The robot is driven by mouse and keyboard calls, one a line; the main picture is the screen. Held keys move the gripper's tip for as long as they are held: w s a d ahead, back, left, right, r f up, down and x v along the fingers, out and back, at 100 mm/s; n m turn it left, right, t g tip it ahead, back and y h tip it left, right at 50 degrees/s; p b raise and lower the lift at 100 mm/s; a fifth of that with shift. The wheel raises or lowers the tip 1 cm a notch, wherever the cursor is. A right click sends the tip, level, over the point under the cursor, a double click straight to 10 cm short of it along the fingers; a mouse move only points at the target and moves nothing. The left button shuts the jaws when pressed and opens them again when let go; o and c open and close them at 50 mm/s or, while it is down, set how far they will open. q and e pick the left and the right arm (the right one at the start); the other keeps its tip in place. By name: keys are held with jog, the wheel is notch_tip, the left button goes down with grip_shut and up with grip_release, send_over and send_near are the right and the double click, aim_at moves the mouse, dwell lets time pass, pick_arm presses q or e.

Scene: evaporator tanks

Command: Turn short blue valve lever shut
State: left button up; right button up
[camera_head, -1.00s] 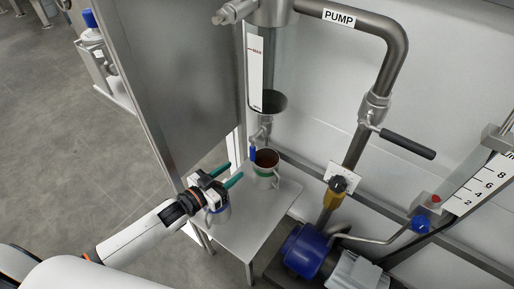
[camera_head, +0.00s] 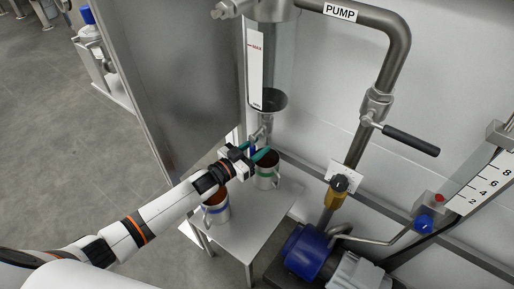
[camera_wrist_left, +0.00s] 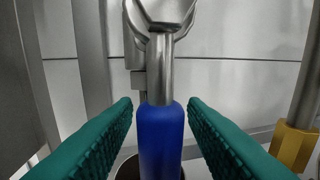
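The short blue valve lever (camera_head: 252,147) hangs below the glass cylinder's outlet, above the small table. In the left wrist view its blue handle (camera_wrist_left: 160,135) points down from a metal stem, between the two fingers. My left gripper (camera_head: 258,150) has green fingers and is open around the lever. In the left wrist view the left gripper (camera_wrist_left: 160,130) shows a gap on each side of the handle. The fingers partly hide the lever in the head view. My right gripper is not in view.
A metal panel (camera_head: 175,85) rises at the left. The pump pipe (camera_head: 395,65) and blue pump (camera_head: 305,250) are at the right.

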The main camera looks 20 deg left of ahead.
pick_arm(q)
jog(key=shift+w+d, duration=0.1)
jog(key=shift+w, duration=0.05)
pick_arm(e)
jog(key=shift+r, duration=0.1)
pick_arm(q)
jog(key=shift+c, duration=0.5)
grip_shut()
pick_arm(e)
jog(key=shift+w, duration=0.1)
